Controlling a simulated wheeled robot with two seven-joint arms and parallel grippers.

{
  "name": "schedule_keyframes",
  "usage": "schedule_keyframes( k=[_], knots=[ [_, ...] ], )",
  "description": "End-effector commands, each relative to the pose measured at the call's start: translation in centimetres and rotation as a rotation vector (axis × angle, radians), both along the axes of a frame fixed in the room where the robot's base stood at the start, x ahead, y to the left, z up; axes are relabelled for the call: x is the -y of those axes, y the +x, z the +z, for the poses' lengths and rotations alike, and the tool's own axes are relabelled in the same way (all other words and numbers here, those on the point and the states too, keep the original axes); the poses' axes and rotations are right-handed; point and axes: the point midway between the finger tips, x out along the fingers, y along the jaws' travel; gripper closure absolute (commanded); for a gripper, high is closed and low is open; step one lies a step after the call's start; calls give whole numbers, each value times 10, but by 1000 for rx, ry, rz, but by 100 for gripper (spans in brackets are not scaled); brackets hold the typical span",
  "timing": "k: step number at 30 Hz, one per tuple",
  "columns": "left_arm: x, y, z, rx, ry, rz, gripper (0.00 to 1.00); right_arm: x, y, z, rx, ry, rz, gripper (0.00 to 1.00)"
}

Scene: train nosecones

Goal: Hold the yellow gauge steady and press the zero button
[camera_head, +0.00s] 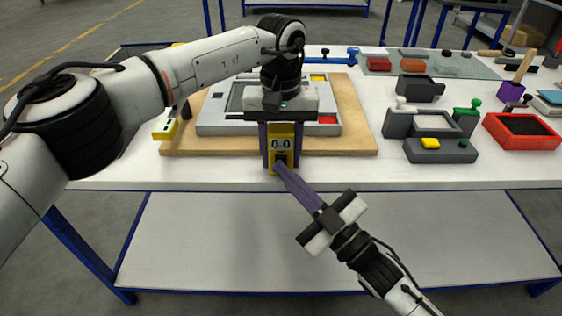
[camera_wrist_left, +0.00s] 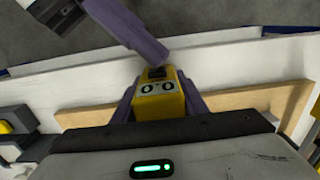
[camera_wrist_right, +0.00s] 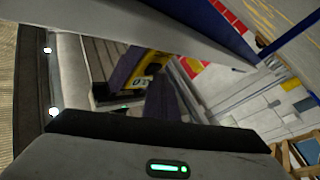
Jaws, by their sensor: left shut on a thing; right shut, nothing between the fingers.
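The yellow gauge (camera_head: 281,143) shows "0.0" on its display and stands upright at the front edge of the wooden board. My left gripper (camera_head: 282,148) is shut on it, with a purple finger on each side; the gauge also shows in the left wrist view (camera_wrist_left: 158,98). My right gripper (camera_head: 281,164) is shut and empty. Its fingertips are at the lower face of the gauge, over the dark button (camera_wrist_left: 156,72), and appear to touch it. The fingertips hide part of the button. In the right wrist view the gauge (camera_wrist_right: 150,62) is partly hidden behind the purple fingers.
The gauge is in front of a grey fixture (camera_head: 212,122) on the wooden board (camera_head: 350,130). Another yellow block (camera_head: 165,129) lies at left. The table's front edge is clear.

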Motion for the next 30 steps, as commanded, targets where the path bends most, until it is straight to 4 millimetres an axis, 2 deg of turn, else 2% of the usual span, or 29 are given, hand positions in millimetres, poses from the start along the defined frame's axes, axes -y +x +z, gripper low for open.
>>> schedule_keyframes(
  k=[14,24,30],
  knots=[
    [1,-1,0,-4,-1,-3,89,1,2,0,-2,-1,-3,100],
    [1,-1,0,-3,-1,-2,89,1,-15,-1,-3,0,-2,100],
    [1,-1,0,-2,-1,-1,89,1,-18,0,-1,-1,-2,100]
  ],
)
